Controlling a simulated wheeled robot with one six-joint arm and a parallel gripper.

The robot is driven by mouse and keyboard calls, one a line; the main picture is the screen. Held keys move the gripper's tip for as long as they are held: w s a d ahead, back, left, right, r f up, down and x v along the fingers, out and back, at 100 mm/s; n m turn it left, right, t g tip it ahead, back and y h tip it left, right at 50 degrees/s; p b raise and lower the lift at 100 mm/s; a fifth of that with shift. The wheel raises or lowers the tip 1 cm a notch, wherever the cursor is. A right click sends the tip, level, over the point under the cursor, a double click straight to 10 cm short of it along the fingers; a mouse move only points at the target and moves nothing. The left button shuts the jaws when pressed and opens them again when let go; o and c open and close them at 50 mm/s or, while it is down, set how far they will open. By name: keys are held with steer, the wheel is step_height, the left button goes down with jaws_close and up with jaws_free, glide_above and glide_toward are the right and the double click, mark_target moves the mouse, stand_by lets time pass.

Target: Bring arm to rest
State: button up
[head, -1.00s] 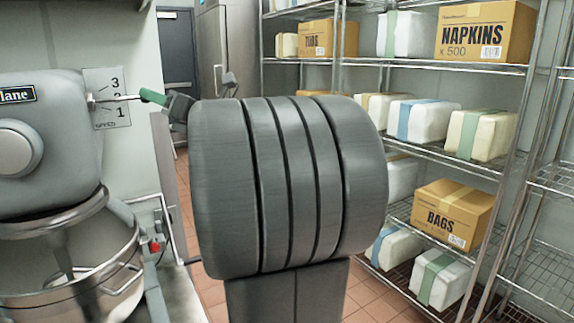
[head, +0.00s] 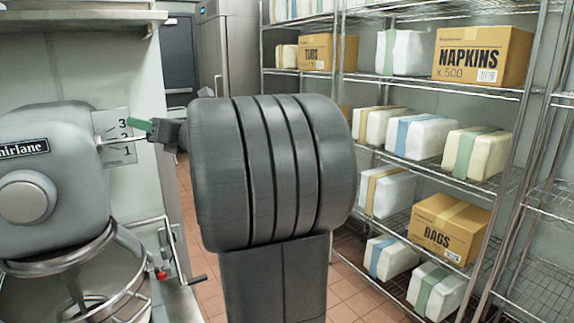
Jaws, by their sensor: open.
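My gripper (head: 160,130) shows only in part, at the left of my large grey ribbed arm link, which hides most of it. A dark finger-like part with a green end pokes out there. It appears close to the thin metal lever of the grey mixer (head: 52,150); I cannot tell whether they touch. Nothing is seen held in the gripper. The arm link fills the middle of the head view.
The mixer's steel bowl (head: 75,285) stands at lower left, with a speed plate (head: 118,150) behind the lever. Wire shelving (head: 440,90) with boxes and wrapped packs fills the right. Tiled floor (head: 345,285) is open between. A steel cabinet (head: 225,45) stands behind.

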steer(key=shift+s+a+r+n+g+h+p, duration=0.2)
steer(key=shift+r+n+h+p, duration=0.3)
steer(key=shift+p, duration=1.6)
steer(key=shift+s+a+r+n+g+h+p, duration=0.15)
steer(key=shift+r+n+p, duration=0.55)
steer(key=shift+p, duration=1.4)
steer(key=b+v, duration=0.3)
steer(key=v, duration=0.5)
steer(key=shift+d, duration=0.4)
steer(key=shift+f, duration=0.1)
